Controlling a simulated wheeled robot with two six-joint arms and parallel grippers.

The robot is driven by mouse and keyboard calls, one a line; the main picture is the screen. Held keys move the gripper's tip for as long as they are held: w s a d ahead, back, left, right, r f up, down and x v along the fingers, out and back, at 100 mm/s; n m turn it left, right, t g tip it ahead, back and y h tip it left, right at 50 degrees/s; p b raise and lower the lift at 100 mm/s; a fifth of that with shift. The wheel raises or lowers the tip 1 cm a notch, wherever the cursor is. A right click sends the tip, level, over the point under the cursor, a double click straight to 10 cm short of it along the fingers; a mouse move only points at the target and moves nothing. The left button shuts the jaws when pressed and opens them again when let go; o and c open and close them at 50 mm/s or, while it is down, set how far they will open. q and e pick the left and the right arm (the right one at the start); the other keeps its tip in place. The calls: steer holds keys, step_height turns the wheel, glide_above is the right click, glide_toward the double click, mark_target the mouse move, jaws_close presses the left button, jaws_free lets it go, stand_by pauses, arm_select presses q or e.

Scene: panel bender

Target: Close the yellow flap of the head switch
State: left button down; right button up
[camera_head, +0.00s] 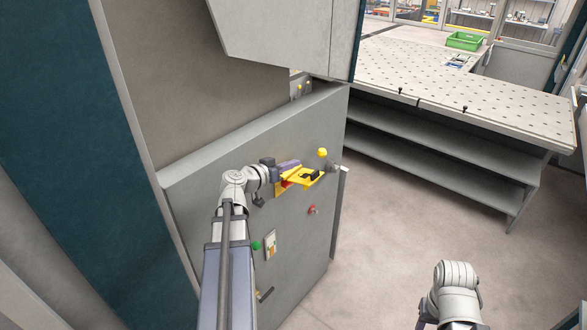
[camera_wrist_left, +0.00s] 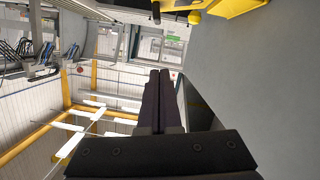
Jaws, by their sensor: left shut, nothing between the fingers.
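The yellow flap (camera_head: 307,179) of the head switch sticks out from the grey machine panel in the head view, with a red part visible beside its left end. In the left wrist view, a yellow part (camera_wrist_left: 236,6) at the top right appears to belong to this switch. My left gripper (camera_head: 288,165) is shut and empty, close by the flap's upper left side. Whether it touches the flap cannot be told. Its dark fingers (camera_wrist_left: 159,98) lie together in the left wrist view. Part of my right arm shows at the lower right, but its fingers do not show.
The grey panel (camera_head: 220,200) also bears a yellow knob (camera_head: 322,153), a red button (camera_head: 312,210), a green button (camera_head: 256,246) and a black lever (camera_head: 265,294). A perforated table (camera_head: 470,95) with a green crate (camera_head: 464,41) stands at the right. Open floor lies between.

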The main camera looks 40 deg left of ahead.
arm_select(q)
steer(key=b, duration=0.2)
glide_above(309, 181)
steer(key=a, duration=0.1)
step_height(309, 181, down, 2)
steer(key=shift+w+a, duration=0.1)
steer(key=shift+d+f+b, duration=0.2)
steer(key=shift+f+b, duration=0.3)
steer(key=shift+f, duration=0.1)
steer(key=shift+d+f+b, duration=0.15)
steer(key=shift+f+b, duration=0.3)
steer(key=shift+f, duration=0.1)
steer(key=shift+s+d+f+b, duration=0.2)
steer(key=shift+d+f+b, duration=0.05)
steer(key=shift+f+b, duration=0.45)
